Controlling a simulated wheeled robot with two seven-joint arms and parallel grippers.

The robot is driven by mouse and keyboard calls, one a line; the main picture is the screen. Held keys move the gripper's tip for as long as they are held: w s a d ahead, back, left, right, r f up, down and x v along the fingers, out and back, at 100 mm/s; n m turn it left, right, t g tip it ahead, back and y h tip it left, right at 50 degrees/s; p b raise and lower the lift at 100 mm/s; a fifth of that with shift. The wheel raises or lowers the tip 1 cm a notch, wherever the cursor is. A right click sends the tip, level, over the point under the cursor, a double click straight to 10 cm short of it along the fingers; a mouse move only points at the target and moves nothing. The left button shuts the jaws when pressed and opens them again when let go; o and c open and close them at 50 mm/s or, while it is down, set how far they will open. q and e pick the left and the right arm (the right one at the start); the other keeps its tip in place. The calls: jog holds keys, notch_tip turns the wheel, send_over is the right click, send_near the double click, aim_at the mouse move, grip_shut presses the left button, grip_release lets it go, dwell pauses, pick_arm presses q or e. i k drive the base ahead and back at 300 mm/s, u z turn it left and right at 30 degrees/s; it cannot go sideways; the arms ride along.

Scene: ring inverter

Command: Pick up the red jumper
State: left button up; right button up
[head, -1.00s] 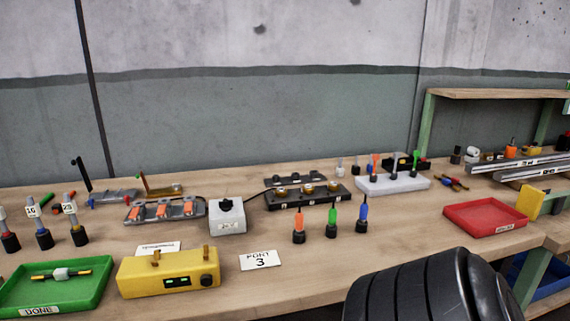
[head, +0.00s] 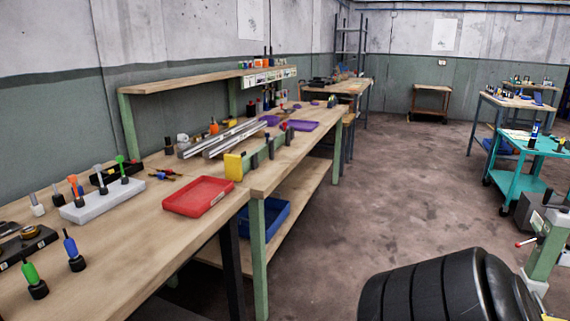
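A small cluster of thin coloured pieces (head: 165,173), with red, yellow and dark parts, lies on the wooden bench (head: 120,245) between the white block and the red tray. One of them may be the red jumper, but they are too small to tell for sure. Neither of my grippers is in view. A black ribbed part of my own arm shows at the bottom right, over the floor.
A white block (head: 103,200) holds several upright tools. A red tray (head: 198,196) lies near the bench's front edge. A yellow block (head: 234,166) and metal rails (head: 220,138) are beyond it. A teal cart (head: 520,170) stands right, across open floor.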

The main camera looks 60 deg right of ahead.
aim_at(170, 172)
jog(key=z, duration=1.25)
jog(key=k, duration=0.5)
jog(key=z, duration=0.8)
jog(key=i, duration=0.45)
jog(key=z, duration=0.55)
jog(key=i, duration=0.9)
jog(key=u, duration=0.25)
